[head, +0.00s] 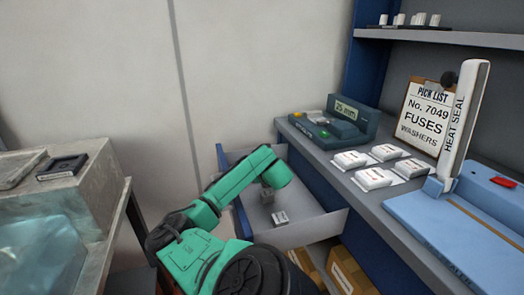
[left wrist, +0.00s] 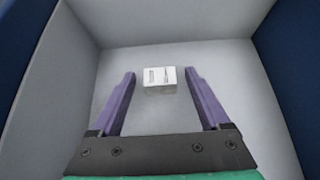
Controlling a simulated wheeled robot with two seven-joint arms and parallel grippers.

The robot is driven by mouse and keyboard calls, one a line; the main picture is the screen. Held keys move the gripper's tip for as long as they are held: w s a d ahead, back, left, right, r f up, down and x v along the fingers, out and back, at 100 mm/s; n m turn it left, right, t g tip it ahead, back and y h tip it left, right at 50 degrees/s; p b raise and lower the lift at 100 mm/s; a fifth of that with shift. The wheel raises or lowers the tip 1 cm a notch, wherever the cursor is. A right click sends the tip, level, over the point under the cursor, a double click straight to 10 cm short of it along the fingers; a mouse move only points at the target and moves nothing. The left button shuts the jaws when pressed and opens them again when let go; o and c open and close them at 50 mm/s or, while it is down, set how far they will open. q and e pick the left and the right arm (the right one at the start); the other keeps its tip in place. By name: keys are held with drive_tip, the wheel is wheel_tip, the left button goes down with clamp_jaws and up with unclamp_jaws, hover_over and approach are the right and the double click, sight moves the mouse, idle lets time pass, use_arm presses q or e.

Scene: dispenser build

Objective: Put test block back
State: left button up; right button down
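A small pale block with dark marks on its top (left wrist: 160,77), likely the test block, lies on the floor of the open grey drawer (left wrist: 166,58). In the head view a small pale block (head: 280,218) lies in the drawer (head: 318,228). My left gripper (left wrist: 160,72) is open and empty, its purple fingers wide apart, with the block between and beyond the fingertips, touching neither. In the head view my green left arm reaches over the drawer; a small grey shape (head: 267,194) below its end cannot be told clearly. My right gripper is not in view.
A teal device with a display (head: 345,122) stands on the grey counter (head: 335,172) above the drawer. Several white packets (head: 374,178), a pick list board (head: 428,112) and a blue heat sealer (head: 455,225) are there too. A grey worn block-like stand (head: 95,195) is at left.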

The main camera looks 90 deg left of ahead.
use_arm(q)
drive_tip(key=shift+r, duration=0.15)
drive_tip(key=v, duration=1.2)
